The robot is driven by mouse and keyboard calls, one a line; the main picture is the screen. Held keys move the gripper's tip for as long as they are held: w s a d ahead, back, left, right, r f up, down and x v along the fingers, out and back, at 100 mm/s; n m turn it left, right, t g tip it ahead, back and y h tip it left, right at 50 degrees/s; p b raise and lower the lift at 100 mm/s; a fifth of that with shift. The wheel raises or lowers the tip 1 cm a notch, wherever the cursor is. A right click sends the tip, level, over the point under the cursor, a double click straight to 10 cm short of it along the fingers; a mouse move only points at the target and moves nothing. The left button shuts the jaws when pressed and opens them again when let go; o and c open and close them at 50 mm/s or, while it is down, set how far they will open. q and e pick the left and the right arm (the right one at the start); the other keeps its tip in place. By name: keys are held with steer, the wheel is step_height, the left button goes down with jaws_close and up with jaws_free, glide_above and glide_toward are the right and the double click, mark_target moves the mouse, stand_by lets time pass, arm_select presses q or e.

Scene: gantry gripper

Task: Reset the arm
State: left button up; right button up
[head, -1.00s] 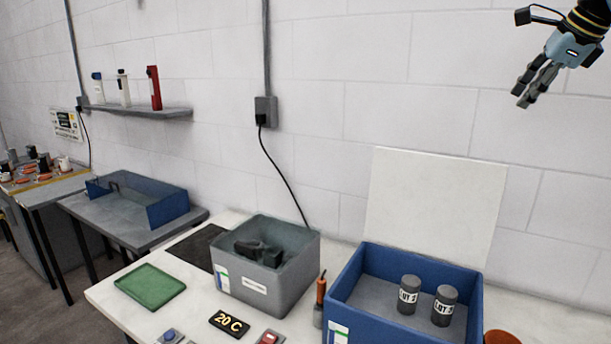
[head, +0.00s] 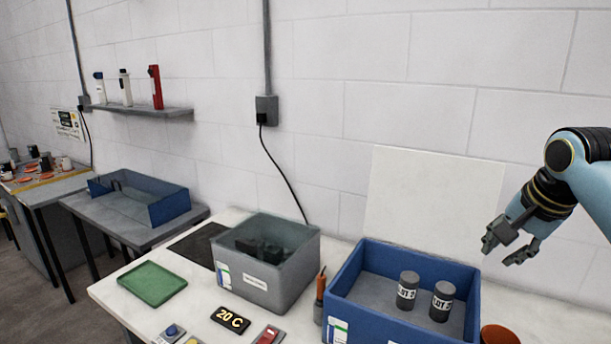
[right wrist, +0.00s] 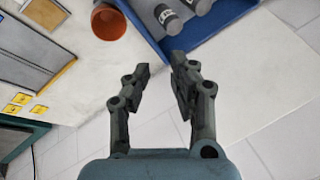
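My right gripper (head: 510,252) is in the head view at the right, in the air beside the blue bin and in front of the wall. In the right wrist view its two fingers (right wrist: 160,82) stand apart with nothing between them, so it is open and empty. My left gripper is not in view.
Two dark LOT canisters (head: 408,290) stand in the blue bin (head: 345,305). A grey bin (head: 270,290) with dark items stands to its left, near a green tray (head: 153,284). An orange-brown pot (right wrist: 108,22) stands beside the blue bin. A white board (head: 430,205) leans at the wall.

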steer(key=s+a+f+n, duration=0.2)
steer(key=s+f+n, duration=0.15)
steer(key=s, duration=0.55)
steer(key=s+a+f+n, duration=0.3)
steer(key=s+f, duration=0.1)
steer(key=s, duration=0.4)
steer(key=s+a+r+n+g, duration=0.15)
steer(key=s+n, duration=0.45)
steer(key=s, duration=1.1)
step_height(320, 180, down, 38)
steer(key=d+g+b, duration=0.1)
steer(key=d+b, duration=0.1)
steer(key=b, duration=1.1)
steer(key=s+f+b, duration=0.3)
steer(key=s+f, duration=0.3)
steer(key=f, duration=0.3)
steer(key=s+f+g+b, duration=0.1)
steer(key=s+f+b, duration=0.3)
steer(key=s+f, duration=0.3)
steer(key=s+f+b, duration=0.4)
steer(key=s+f, duration=0.2)
steer(key=f, duration=0.7)
steer(key=shift+s+d+f+g+h, duration=0.2)
steer(key=shift+s+d+g+h, duration=0.1)
steer(key=shift+d+g, duration=0.1)
